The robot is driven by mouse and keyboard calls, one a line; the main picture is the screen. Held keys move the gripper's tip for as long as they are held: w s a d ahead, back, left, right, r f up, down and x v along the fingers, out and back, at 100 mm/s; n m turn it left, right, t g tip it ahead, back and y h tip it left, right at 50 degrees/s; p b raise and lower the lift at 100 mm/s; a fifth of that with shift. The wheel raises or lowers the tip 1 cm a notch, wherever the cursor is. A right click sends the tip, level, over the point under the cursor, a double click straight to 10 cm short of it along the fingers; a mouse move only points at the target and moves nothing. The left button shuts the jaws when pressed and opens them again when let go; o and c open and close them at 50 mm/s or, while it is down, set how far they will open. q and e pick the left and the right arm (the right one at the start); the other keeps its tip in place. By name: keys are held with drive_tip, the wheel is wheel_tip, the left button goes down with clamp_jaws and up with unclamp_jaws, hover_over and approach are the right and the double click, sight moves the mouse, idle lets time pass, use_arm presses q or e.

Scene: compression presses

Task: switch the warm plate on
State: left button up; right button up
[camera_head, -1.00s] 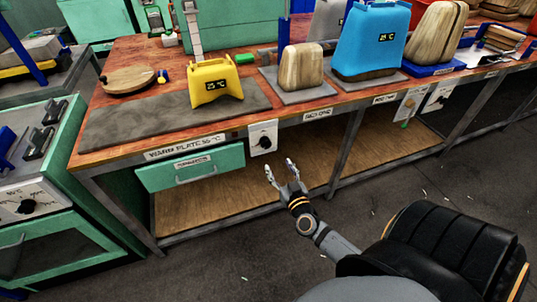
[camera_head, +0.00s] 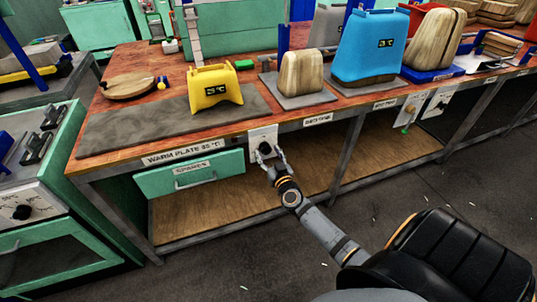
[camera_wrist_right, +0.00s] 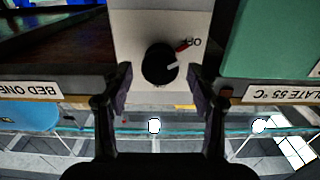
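The warm plate (camera_head: 112,130) is a dark grey slab at the left of the bench, above a label reading WARM PLATE 55 °C. A white panel (camera_head: 255,137) with a round black knob (camera_head: 265,149) is on the bench front, right of the label. In the wrist view the knob (camera_wrist_right: 160,63) has a white pointer toward the right, below a red mark (camera_wrist_right: 184,44) with small lettering. My right gripper (camera_head: 268,162) is open in front of the panel. In the wrist view its fingertips (camera_wrist_right: 160,92) flank the knob's near side, with nothing visibly held. My left gripper is not in view.
A green drawer (camera_head: 190,174) is left of the panel, and an open wooden shelf (camera_head: 230,212) lies below. A yellow press form (camera_head: 214,89) stands on the plate.

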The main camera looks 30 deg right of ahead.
drive_tip(key=c, duration=1)
